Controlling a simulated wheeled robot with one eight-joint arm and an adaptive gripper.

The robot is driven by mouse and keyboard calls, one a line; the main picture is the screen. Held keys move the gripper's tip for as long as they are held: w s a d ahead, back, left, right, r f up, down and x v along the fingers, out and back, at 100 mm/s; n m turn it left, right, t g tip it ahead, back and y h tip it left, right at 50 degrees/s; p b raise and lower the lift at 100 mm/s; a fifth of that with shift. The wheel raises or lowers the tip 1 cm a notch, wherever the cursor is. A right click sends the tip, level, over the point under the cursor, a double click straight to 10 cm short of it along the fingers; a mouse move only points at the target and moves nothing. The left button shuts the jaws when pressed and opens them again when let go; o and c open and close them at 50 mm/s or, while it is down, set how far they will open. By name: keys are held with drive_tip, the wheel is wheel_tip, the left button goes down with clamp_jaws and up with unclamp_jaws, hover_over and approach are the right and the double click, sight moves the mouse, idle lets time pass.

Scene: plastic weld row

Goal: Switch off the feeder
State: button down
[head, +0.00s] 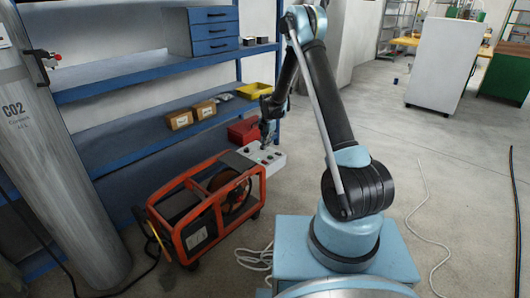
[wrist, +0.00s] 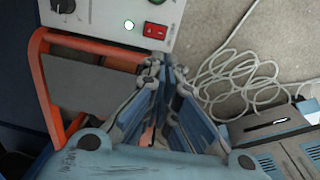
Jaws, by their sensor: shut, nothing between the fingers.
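The feeder (head: 180,222) is an orange tubular frame on the floor holding a reel, with a light grey control box (head: 270,160) at its upper right end. In the wrist view the box's panel (wrist: 95,14) lies across the top. It bears a red rocker switch (wrist: 155,31), a small pale green lamp (wrist: 129,25) that looks lit, and a black knob (wrist: 63,5). My gripper (wrist: 164,72) is shut and empty, its tips just below the red switch in the picture. Whether they touch the panel I cannot tell. In the head view my gripper (head: 268,137) is over the box.
A blue shelf (head: 110,152) behind holds cardboard boxes (head: 180,119), a yellow bin (head: 254,90) and a red bin (head: 243,131). A CO2 cylinder (head: 62,170) stands at left. A white cable (head: 256,259) lies coiled on the floor. Open floor lies to the right.

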sight(265, 162)
drive_tip(key=shift+d+r, duration=0.1)
drive_tip(key=shift+r, duration=1)
drive_tip(key=shift+w+a+r+y, duration=0.2)
drive_tip(key=shift+w+a+y, duration=0.1)
drive_tip(key=shift+w+a, duration=0.15)
drive_tip(key=f, duration=0.4)
drive_tip(key=a+f, duration=0.1)
drive_tip(key=f, duration=0.4)
drive_tip(key=w+f, duration=0.1)
drive_tip(key=f, duration=0.4)
drive_tip(key=shift+w+a, duration=0.1)
drive_tip(key=shift+a, duration=0.05)
